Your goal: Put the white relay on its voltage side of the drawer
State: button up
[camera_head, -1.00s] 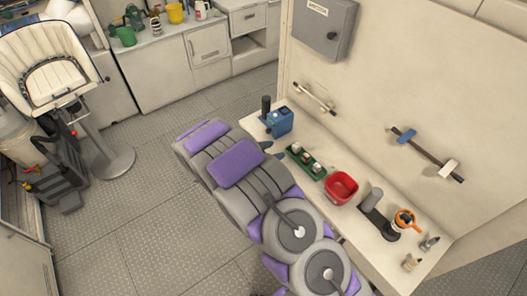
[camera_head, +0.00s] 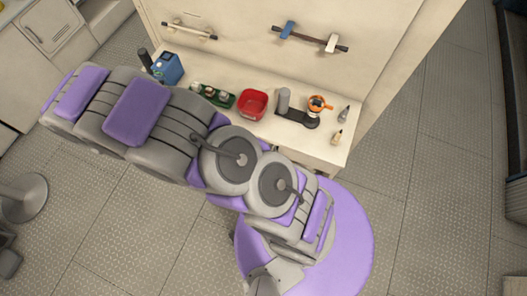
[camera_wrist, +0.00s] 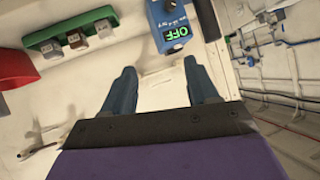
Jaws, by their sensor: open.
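A green tray (camera_head: 213,101) holding a few small relays stands on the bench; it also shows in the wrist view (camera_wrist: 62,27). I cannot tell firmly which is the white relay. My gripper (camera_wrist: 163,82) is open and empty, its blue-grey fingers apart, right of and nearer than the tray. In the head view my arm hides it.
A blue device (camera_head: 168,68) stands left of the tray; its display reads OFF in the wrist view (camera_wrist: 176,30). A dark stand with an orange-rimmed item (camera_head: 318,103) lies farther right. The floor on the right is clear.

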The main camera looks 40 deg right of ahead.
jog(key=w+a+r+n+t+y, duration=0.1)
jog(key=a+r+n+y, duration=0.25)
jog(key=r+y, duration=0.5)
jog(key=s+r+n+g+y, duration=0.3)
jog(key=s+r+n, duration=0.1)
jog(key=s+r, duration=0.5)
jog(key=s+d+g+h, duration=0.1)
jog(key=s+d+g, duration=0.2)
jog(key=s, duration=0.9)
jog(key=s+d+n+g+h, duration=0.1)
jog(key=s+d+g, duration=0.2)
jog(key=s+d, duration=0.6)
jog(key=s+d+n+g+h, duration=0.1)
jog(key=s+d, duration=0.4)
jog(key=s, duration=1.1)
jog(key=shift+s+d+f+g+h, duration=0.35)
jog(key=shift+g+h, duration=0.2)
jog(key=shift+g, duration=0.45)
jog(key=shift+f+n, duration=0.1)
jog(key=shift+n, duration=0.15)
